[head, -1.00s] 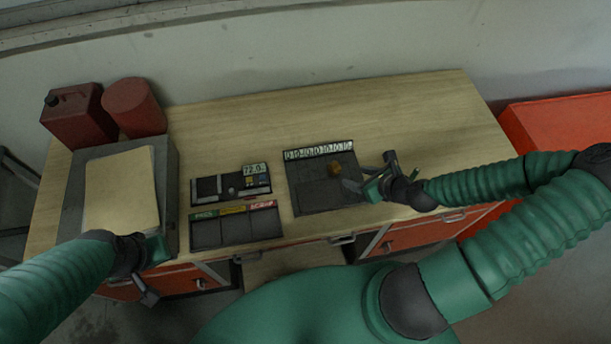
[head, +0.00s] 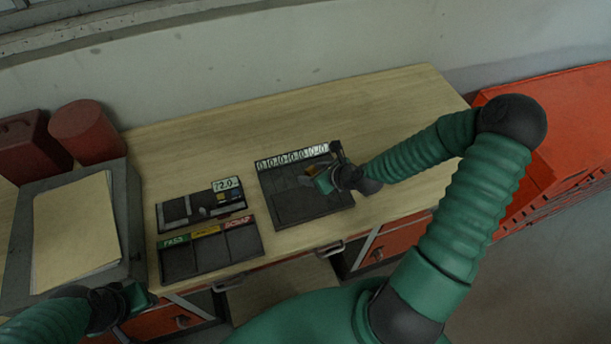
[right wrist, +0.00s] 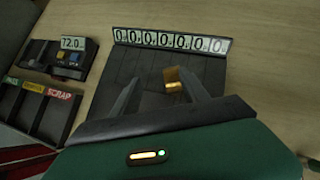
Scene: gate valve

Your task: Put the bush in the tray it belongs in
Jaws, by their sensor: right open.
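The bush, a small brass-coloured piece (right wrist: 174,79), sits on the dark slotted board (right wrist: 108,70) in the right wrist view. In the head view the gripper largely hides it. My right gripper (head: 318,172) is over the board in the head view. In the right wrist view its two open fingers (right wrist: 160,86) reach down on either side of the bush, without visible grip. The sorting tray (head: 209,252) has three dark, empty-looking compartments with green, yellow and red labels; the red one reads SCRAP. My left gripper (head: 137,299) hangs at lower left, its jaws unclear.
A gauge box (head: 201,206) reading about 72.0 stands behind the sorting tray. The back of the wooden bench (head: 230,120) is clear.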

